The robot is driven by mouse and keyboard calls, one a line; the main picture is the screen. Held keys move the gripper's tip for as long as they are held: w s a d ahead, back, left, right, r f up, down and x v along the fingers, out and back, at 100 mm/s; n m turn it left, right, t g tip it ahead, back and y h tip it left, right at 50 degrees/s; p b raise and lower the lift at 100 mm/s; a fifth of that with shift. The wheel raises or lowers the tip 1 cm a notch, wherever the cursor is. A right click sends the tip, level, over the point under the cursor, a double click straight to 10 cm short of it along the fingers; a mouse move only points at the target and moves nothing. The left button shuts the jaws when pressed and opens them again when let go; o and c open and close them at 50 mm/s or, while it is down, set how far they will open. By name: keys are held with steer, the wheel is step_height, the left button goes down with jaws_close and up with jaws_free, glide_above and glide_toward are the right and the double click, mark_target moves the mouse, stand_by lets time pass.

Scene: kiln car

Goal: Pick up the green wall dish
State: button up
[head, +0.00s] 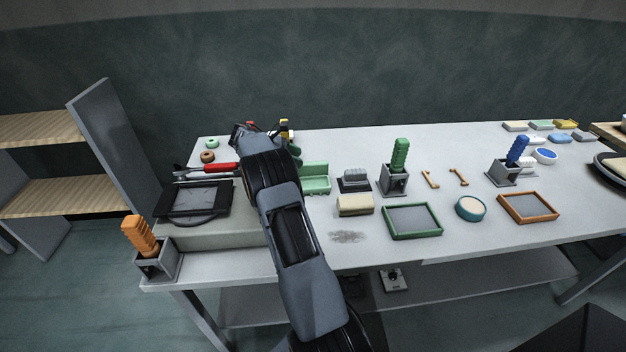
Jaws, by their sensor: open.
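The green wall dish (316,179) is a pale green open dish with a raised back. It sits on the grey table (380,254) just right of my arm, and its left end is partly hidden behind the arm. My gripper (262,130) is at the far end of my arm, near the back left of the table, beyond and left of the dish. The arm hides most of it. It is open and apart from the dish.
Right of the dish are a grey brush (355,179), a cream block (355,205), a green-handled tool in a holder (395,183) and a green-framed tray (412,221). A red-handled tool (220,168) and black tray (193,203) lie left.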

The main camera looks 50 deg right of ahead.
mark_target(308, 163)
steer(key=shift+f+x, duration=0.25)
steer(key=shift+x, duration=2.35)
steer(key=shift+w+a, duration=0.15)
steer(key=shift+c, duration=0.4)
jaws_close()
